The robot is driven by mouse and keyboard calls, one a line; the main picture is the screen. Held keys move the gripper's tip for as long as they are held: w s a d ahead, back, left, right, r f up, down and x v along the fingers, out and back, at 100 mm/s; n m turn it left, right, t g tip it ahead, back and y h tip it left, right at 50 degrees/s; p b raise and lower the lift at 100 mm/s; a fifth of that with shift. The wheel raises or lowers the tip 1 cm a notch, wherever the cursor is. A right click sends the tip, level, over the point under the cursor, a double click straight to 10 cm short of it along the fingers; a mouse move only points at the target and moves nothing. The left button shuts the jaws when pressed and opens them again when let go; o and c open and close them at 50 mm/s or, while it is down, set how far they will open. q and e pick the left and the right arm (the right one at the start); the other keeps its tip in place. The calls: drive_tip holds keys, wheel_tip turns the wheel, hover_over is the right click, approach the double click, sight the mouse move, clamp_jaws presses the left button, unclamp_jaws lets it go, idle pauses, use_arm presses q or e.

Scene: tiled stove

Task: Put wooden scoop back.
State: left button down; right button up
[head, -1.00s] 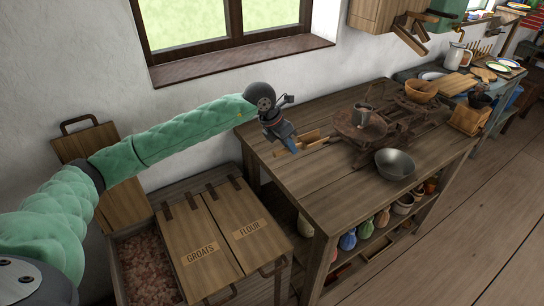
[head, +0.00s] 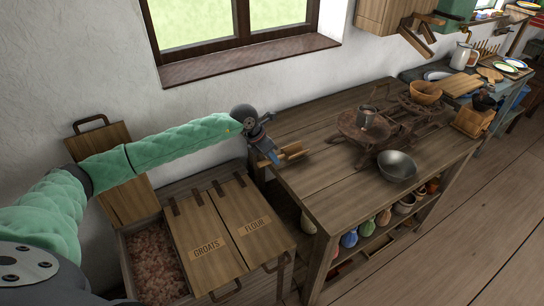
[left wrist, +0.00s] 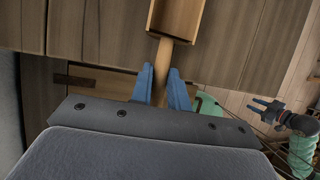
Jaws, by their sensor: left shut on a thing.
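The wooden scoop is in my left gripper (head: 270,158). Its box-like head (head: 292,151) points right, above the left end of the wooden table. In the left wrist view the blue fingers (left wrist: 162,88) are closed around the scoop's round handle (left wrist: 165,58), and the scoop's head (left wrist: 178,18) is cut off by the top edge. A chest with an open left compartment (head: 152,262) of pale brownish grain stands left of the table. Its GROATS lid (head: 205,240) and FLOUR lid (head: 250,220) are closed. My right gripper (left wrist: 270,108) shows at the right of the left wrist view, its jaw state unclear.
On the table (head: 325,180) stand a balance scale (head: 365,128) with a small metal cup, a metal bowl (head: 397,166) and a wooden bowl (head: 425,92). A raised lid (head: 105,150) leans against the wall. The table's front left is clear.

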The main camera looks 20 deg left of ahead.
use_arm(q)
drive_tip(key=shift+f, duration=0.4)
use_arm(e)
drive_tip(key=shift+f, duration=0.6)
drive_tip(key=shift+r, duration=0.3)
use_arm(q)
drive_tip(key=c, duration=1.3)
unclamp_jaws()
drive_tip(key=shift+c, duration=0.2)
use_arm(e)
drive_tip(key=shift+r, duration=0.1)
